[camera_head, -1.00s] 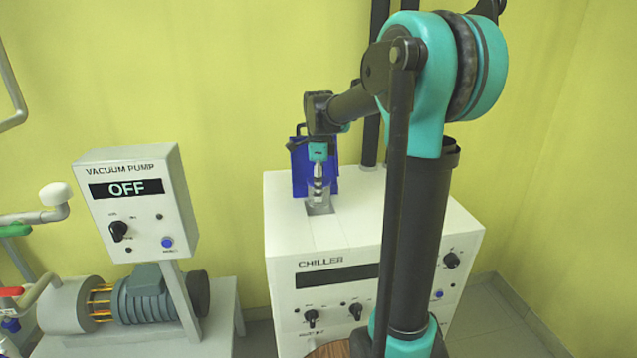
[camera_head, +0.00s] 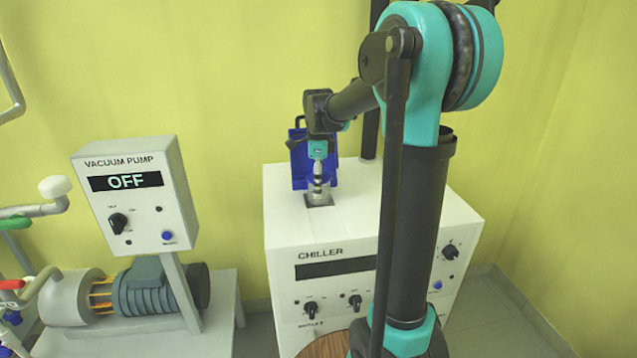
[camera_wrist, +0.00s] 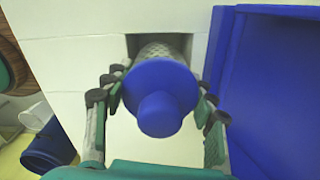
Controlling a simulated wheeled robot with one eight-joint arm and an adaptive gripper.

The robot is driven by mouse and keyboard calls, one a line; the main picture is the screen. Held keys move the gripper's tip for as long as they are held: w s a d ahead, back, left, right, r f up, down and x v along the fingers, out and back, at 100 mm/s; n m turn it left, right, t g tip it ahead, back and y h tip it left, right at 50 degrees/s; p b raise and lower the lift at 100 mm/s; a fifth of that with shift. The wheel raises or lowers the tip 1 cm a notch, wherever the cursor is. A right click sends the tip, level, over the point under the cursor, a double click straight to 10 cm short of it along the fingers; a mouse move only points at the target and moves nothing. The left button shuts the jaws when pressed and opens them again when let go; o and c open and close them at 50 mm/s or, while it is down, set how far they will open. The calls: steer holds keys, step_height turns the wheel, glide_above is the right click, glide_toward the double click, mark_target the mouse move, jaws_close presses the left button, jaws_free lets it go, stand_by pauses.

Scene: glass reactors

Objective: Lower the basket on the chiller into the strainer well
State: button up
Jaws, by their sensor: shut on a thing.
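The basket is a mesh cylinder with a round blue cap and knob (camera_wrist: 160,100) in the wrist view. In the head view its silvery body (camera_head: 318,190) is upright over the chiller top (camera_head: 375,205). The strainer well (camera_head: 320,201) is a dark rectangular opening there; its edge also shows behind the basket in the wrist view (camera_wrist: 134,45). The basket's lower end appears to be within the opening, but its depth is hidden. My gripper (camera_head: 318,172) is shut on the basket, with fingers on both sides of the blue cap in the wrist view (camera_wrist: 160,98).
A blue box-like piece (camera_head: 299,165) stands close behind the well; it fills the right of the wrist view (camera_wrist: 275,90). A dark vertical post (camera_head: 370,135) rises behind it. The vacuum pump panel (camera_head: 135,205), reading OFF, stands to the left. The chiller top right of the well is clear.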

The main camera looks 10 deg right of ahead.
steer(key=shift+f, duration=1.45)
steer(key=shift+s+f, duration=0.1)
steer(key=shift+f, duration=0.1)
steer(key=shift+f, duration=0.35)
steer(key=shift+c, duration=0.9)
steer(key=shift+o, duration=0.5)
steer(key=shift+f, duration=0.1)
jaws_close()
steer(key=shift+r, duration=0.5)
steer(key=shift+r, duration=0.3)
